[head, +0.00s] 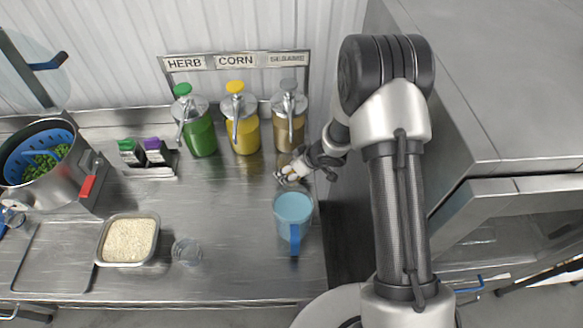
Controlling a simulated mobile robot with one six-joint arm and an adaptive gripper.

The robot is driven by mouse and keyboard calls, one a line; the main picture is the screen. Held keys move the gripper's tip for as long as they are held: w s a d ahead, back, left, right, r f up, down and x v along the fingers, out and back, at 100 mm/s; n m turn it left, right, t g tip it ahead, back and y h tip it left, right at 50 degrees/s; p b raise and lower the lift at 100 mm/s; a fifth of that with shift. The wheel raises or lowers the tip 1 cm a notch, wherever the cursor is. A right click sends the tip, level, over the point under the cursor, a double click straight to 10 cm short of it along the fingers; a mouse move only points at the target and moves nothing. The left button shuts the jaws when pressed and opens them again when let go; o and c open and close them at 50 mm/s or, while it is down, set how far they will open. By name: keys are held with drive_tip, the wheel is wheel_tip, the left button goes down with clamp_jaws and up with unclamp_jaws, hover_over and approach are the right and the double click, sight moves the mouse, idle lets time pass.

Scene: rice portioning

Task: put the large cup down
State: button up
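The large cup (292,226) is light blue with a darker blue handle pointing toward the front edge. It appears upright on the steel table's right part, but whether its base touches is hard to tell from above. My gripper (282,176) is just behind the cup, up and slightly left of its rim in the head view. A small gap shows between the fingertips and the rim. The fingers are too small to tell whether they are open or shut. A small clear cup (187,252) stands further left on the table.
A rice tray (101,256) and an empty flat tray (50,262) lie at the left. A pot (84,172) with a blue strainer stands behind. Green, yellow and brown dispensers (246,136) line the back. The table's middle (225,205) is clear.

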drive_tip(key=shift+o, duration=1)
drive_tip(key=shift+r, duration=0.1)
drive_tip(key=shift+d+r, duration=0.1)
drive_tip(key=shift+r, duration=0.2)
drive_tip(key=p+v, duration=0.4)
drive_tip(key=v, duration=0.7)
drive_tip(key=shift+s+d+r, duration=0.15)
drive_tip(key=shift+r, duration=0.05)
